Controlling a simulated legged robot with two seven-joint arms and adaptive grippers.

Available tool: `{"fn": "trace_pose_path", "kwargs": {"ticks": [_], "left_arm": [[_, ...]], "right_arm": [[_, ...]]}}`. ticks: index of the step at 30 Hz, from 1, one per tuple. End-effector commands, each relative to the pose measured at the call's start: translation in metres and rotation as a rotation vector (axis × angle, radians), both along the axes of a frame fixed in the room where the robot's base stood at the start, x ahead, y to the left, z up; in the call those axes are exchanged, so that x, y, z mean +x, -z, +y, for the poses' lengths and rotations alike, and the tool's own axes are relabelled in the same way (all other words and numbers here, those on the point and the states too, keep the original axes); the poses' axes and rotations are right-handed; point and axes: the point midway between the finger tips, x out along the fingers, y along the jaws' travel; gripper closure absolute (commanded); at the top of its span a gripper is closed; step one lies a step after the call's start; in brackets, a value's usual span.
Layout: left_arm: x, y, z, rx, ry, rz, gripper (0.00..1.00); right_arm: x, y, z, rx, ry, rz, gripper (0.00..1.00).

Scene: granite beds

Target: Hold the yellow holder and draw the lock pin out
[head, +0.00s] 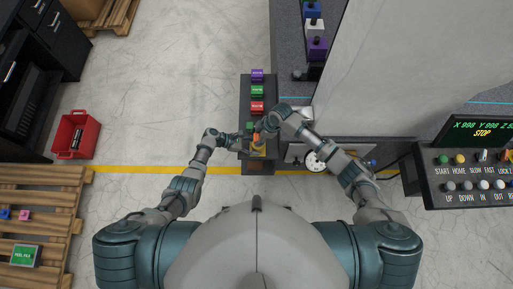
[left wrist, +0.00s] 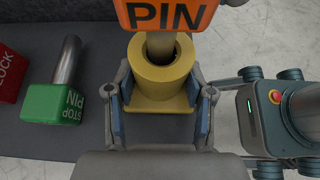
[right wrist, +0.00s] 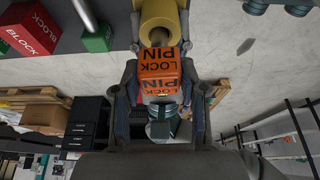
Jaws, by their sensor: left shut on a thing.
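The yellow holder (left wrist: 160,78) has a round collar on a square base. It stands on the dark bench (head: 245,95). My left gripper (left wrist: 160,118) is shut on its base, one finger on each side. The lock pin (right wrist: 160,68) has an orange block head with black lettering. Its grey shaft (left wrist: 160,48) runs into the holder's collar. My right gripper (right wrist: 163,95) has its fingers on either side of the orange head, with narrow gaps showing, so it looks open. In the head view both grippers meet over the near end of the bench, partly hiding the holder.
A green stop pin (left wrist: 55,103) lies beside the holder. Red (head: 257,107), green (head: 257,90) and purple (head: 257,75) blocks sit farther along the bench. A control panel (head: 465,175) stands at right. A red crate (head: 75,135) and a pallet (head: 40,190) are on the left floor.

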Motion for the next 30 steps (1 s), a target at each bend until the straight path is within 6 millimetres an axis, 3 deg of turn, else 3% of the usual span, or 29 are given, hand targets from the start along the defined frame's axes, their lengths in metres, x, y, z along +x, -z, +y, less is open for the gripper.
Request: {"fn": "trace_pose_path", "kwargs": {"ticks": [1,3,4,30], "left_arm": [[-0.006,0.009,0.003,0.015,0.002,0.010,0.89],[-0.006,0.009,0.003,0.015,0.002,0.011,0.89],[-0.006,0.009,0.003,0.015,0.002,0.011,0.89],[-0.006,0.009,0.003,0.016,0.001,0.010,0.89]], "right_arm": [[0.000,0.001,0.000,-0.001,0.000,0.001,0.79],[0.000,0.001,0.000,-0.001,0.000,0.001,0.96],[0.000,0.001,0.000,-0.001,0.000,0.001,1.00],[0.000,-0.012,0.000,0.001,-0.001,-0.001,1.00]]}}
